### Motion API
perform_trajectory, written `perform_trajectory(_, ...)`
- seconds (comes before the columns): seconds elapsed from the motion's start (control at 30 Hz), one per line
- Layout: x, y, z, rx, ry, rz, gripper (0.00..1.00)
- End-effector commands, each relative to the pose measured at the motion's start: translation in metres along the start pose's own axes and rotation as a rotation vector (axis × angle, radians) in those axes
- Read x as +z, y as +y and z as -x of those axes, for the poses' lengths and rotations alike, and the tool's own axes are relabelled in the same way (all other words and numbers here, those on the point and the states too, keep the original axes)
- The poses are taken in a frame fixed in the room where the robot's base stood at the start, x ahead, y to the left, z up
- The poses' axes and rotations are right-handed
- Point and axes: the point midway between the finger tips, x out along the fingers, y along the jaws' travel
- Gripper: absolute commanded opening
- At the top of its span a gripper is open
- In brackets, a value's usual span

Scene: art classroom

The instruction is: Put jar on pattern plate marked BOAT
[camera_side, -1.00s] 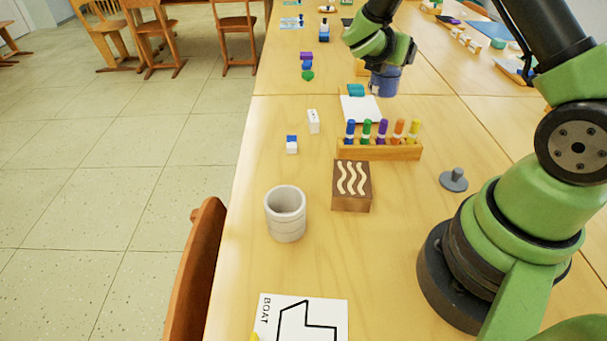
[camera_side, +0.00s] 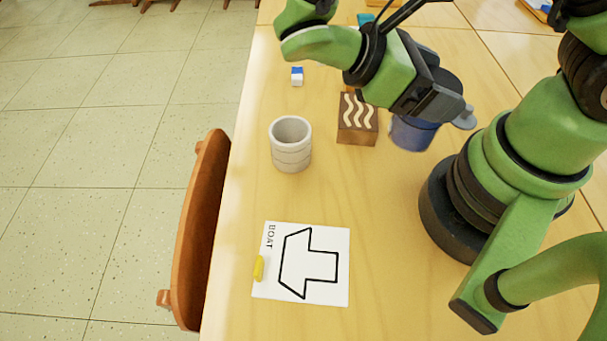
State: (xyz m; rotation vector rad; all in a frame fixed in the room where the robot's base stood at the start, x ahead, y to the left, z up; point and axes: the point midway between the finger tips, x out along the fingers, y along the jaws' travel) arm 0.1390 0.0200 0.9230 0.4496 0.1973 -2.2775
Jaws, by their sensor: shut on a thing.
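The blue jar (camera_side: 412,134) is upright under my gripper (camera_side: 425,108), which is shut on it. The gripper hides the jar's upper part and its fingertips are hard to make out. The jar is just right of the wooden block with white wavy lines. Whether its base clears the table cannot be told. The plate marked BOAT (camera_side: 320,285) is a white square with a black boat outline. It lies flat at the front of the table, to the lower left of the jar, with no jar on it.
A grey-white cup (camera_side: 291,145) stands left of the wavy-line block (camera_side: 357,122). A small yellow piece (camera_side: 259,268) lies on the plate's left edge. A blue-and-white block (camera_side: 297,76) sits farther back. Table between jar and plate is clear.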

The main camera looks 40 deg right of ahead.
Motion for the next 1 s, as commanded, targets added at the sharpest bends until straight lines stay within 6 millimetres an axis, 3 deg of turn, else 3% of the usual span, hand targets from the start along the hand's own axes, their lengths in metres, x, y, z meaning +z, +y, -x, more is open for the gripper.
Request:
perform_trajectory(0.17,-0.011,-0.06,0.015,-0.408,0.001,-0.168,0.23)
perform_trajectory(0.3,-0.021,-0.099,0.044,-0.715,0.001,-0.294,0.23)
perform_trajectory(0.43,-0.029,-0.125,0.078,-0.985,0.002,-0.406,0.23)
perform_trajectory(0.6,-0.037,-0.142,0.121,-1.269,0.003,-0.523,0.23)
perform_trajectory(0.73,-0.04,-0.146,0.144,-1.408,0.002,-0.58,0.23)
perform_trajectory(0.87,-0.043,-0.147,0.154,-1.478,0.0,-0.609,0.23)
perform_trajectory(1.0,-0.064,-0.147,0.149,-1.496,-0.006,-0.621,0.23)
